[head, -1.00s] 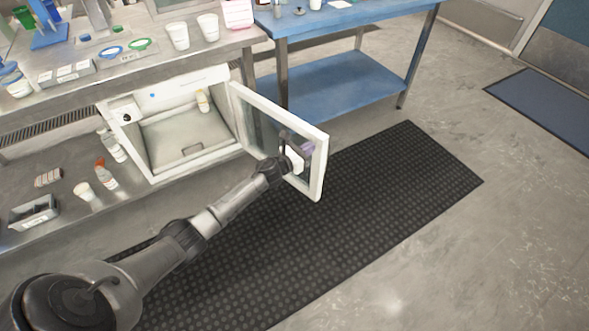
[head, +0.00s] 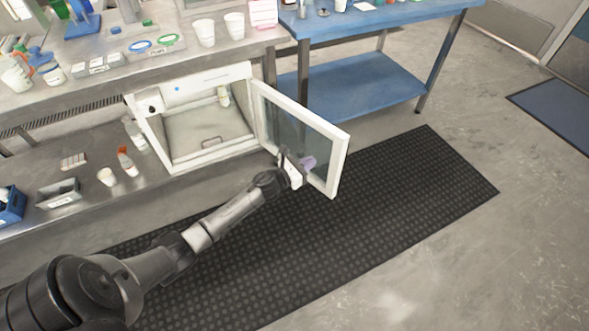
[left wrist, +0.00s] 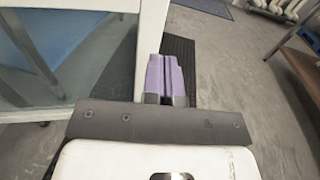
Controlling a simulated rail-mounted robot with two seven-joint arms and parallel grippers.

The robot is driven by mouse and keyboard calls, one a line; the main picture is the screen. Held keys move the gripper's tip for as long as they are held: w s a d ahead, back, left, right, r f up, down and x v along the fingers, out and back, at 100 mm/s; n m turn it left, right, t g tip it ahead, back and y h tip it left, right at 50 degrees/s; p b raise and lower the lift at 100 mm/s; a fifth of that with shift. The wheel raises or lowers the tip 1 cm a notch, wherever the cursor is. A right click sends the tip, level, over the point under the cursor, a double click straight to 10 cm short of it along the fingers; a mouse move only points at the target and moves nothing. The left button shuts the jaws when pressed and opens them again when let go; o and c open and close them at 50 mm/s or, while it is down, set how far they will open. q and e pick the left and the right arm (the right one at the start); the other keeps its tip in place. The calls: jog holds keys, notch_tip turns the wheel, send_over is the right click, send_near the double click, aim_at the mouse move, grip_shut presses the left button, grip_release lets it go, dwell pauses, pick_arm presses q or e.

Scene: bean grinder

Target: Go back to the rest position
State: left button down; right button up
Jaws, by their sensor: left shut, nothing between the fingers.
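My left gripper (head: 308,162) is shut and empty. Its purple fingers show together in the left wrist view (left wrist: 165,78). It is in front of the open glass door (head: 298,130) of a white cabinet (head: 205,118). In the left wrist view the white door edge (left wrist: 150,40) is close beside the fingers on the left. I cannot tell whether they touch it. My left arm reaches in from the lower left of the head view. My right gripper is not in view.
White cups (head: 204,32) stand on the bench above. A blue table (head: 360,88) is behind the door. The black mat (head: 380,215) is clear.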

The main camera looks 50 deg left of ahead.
pick_arm(q)
jog(key=s+p, duration=0.1)
jog(key=s, duration=0.4)
jog(key=shift+s+d, duration=0.15)
jog(key=shift+s, duration=0.25)
